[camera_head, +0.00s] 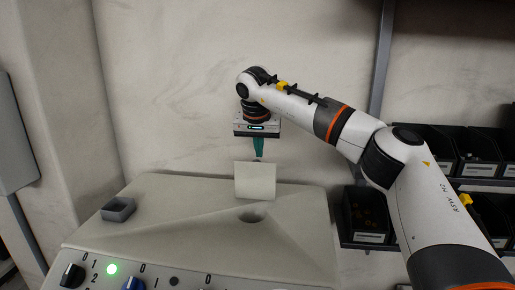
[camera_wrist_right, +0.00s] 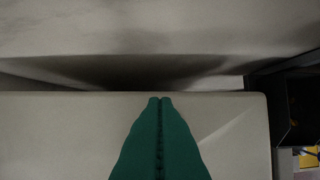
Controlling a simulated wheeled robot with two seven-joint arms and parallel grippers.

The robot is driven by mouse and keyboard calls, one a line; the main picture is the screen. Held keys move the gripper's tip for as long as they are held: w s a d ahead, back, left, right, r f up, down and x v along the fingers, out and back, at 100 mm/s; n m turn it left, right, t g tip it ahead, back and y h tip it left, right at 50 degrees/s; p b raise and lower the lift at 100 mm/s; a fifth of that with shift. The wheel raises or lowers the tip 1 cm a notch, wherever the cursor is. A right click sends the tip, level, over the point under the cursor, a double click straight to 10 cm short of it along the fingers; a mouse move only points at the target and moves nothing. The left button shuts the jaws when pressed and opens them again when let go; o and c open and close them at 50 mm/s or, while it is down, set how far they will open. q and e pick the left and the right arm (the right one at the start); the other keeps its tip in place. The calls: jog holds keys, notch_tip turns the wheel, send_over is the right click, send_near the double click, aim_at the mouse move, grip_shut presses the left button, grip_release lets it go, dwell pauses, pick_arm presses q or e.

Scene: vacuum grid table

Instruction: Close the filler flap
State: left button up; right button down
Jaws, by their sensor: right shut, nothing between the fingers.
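The filler flap (camera_head: 255,181) is a pale, nearly square plate. It stands raised on the sloped top of the grey machine housing (camera_head: 175,195). The round filler hole (camera_head: 252,216) lies uncovered in front of it. My right gripper (camera_head: 259,156) points down with green fingers, just above the flap's top edge and seemingly behind it. I cannot tell whether it touches the flap. In the right wrist view its fingers (camera_wrist_right: 160,101) are pressed together and empty, over the pale housing top. I cannot make out the flap there. My left gripper is not in view.
A small grey square cup (camera_head: 118,209) sits on the housing at the left. The front panel has knobs (camera_head: 72,275) and a lit green lamp (camera_head: 112,269). Shelves of black bins (camera_head: 478,150) stand at the right. A pale wall (camera_head: 180,80) rises behind.

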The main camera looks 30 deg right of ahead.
aim_at(256, 178)
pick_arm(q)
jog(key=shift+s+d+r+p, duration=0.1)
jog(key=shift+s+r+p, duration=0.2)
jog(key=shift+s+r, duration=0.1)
pick_arm(e)
jog(key=s+a, duration=0.2)
jog(key=shift+s, duration=0.35)
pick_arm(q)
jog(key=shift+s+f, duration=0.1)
pick_arm(e)
jog(key=shift+r, duration=0.1)
